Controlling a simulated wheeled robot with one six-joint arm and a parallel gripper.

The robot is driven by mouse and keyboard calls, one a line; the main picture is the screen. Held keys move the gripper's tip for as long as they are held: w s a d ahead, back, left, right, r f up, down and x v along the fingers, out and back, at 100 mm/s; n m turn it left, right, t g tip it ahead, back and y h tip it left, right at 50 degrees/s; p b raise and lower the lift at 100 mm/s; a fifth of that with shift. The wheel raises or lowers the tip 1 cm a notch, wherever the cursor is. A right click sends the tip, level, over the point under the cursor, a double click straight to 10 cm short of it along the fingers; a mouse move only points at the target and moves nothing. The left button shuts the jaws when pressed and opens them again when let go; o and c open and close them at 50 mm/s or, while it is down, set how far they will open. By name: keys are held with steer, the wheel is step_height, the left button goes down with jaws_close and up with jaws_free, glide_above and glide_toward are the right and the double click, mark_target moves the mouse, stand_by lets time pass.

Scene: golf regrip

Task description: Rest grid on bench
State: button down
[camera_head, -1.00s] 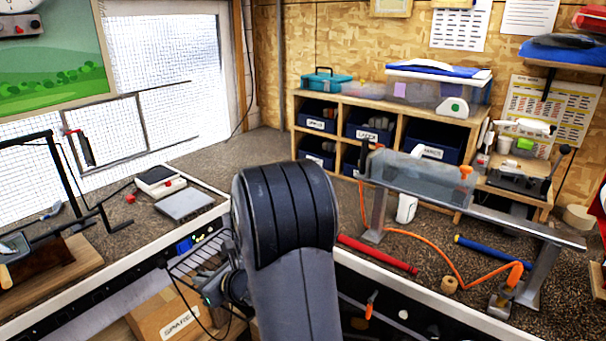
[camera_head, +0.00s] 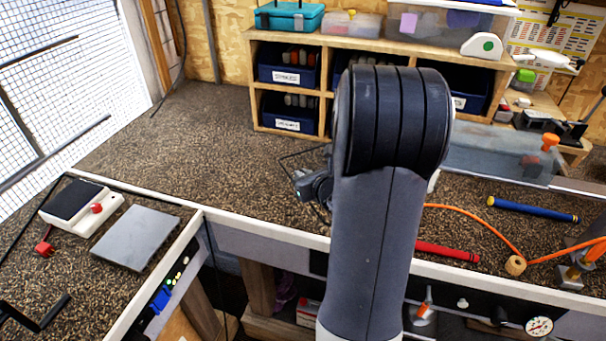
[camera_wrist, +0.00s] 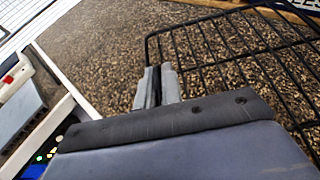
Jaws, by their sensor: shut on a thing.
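My gripper (camera_wrist: 158,86) is shut on the edge of a dark wire grid (camera_wrist: 215,50) in the wrist view. The grid reaches from the jaws to the right and away, over the brown speckled bench (camera_head: 190,150). In the head view my arm hides most of the grid; a thin corner of it (camera_head: 284,156) shows left of the arm, beside my gripper (camera_head: 318,190). The grid looks close above the bench surface, but I cannot tell whether it touches.
A wooden cubby shelf (camera_head: 325,38) with blue bins stands behind. A red tube (camera_head: 447,251), a blue tube (camera_head: 532,209) and an orange hose (camera_head: 485,228) lie to the right. A scale (camera_head: 80,205) and grey plate (camera_head: 137,237) lie left. The back-left bench is clear.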

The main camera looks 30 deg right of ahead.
mark_target(327, 213)
steer(key=shift+d+f, duration=0.15)
steer(key=shift+f+b, duration=2.2)
steer(key=shift+f, duration=1)
steer(key=shift+f+b, duration=0.55)
steer(key=shift+b, duration=0.1)
steer(key=c, duration=1.5)
jaws_free()
steer(key=shift+s, duration=0.1)
steer(key=v, duration=1)
steer(key=shift+s+r, duration=0.1)
steer(key=shift+s, duration=0.25)
